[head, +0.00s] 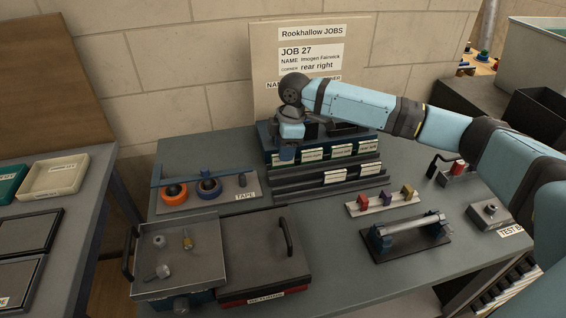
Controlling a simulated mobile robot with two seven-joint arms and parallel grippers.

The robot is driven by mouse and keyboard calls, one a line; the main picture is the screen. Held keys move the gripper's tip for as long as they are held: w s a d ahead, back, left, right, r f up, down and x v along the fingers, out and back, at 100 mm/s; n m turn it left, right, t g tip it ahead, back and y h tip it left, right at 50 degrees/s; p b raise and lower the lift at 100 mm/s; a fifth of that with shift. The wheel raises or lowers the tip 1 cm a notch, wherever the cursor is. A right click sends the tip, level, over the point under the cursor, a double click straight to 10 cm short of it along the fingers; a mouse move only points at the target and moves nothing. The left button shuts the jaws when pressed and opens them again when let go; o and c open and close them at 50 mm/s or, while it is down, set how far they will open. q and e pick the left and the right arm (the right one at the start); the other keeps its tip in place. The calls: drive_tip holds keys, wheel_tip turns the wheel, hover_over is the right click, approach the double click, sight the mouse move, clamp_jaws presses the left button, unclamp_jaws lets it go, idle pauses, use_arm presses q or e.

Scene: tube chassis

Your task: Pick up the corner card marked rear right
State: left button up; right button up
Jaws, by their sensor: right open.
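A stepped dark rack (290,186) stands at the back of the bench and holds several white cards. One card (313,154), another (341,150) and a third (367,146) are in its upper row. Two more, a card (338,175) and a card (363,169), are in a lower row. Their print is too small to read, so I cannot tell which is marked rear right. My right gripper (287,156) is open, pointing down at the left end of the upper row. It partly covers the leftmost card there. My left gripper is not in view.
A job board (265,60) behind the rack reads JOB 27, rear right. A tape holder (230,190), an open tray (205,262) and a lidded box (262,250) are left and front. A coloured-block strip (376,205) and a roller fixture (410,237) lie to the right.

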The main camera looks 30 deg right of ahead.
drive_tip(key=shift+a+f, duration=0.2)
drive_tip(key=shift+f, duration=1.05)
clamp_jaws()
drive_tip(key=shift+r, duration=0.15)
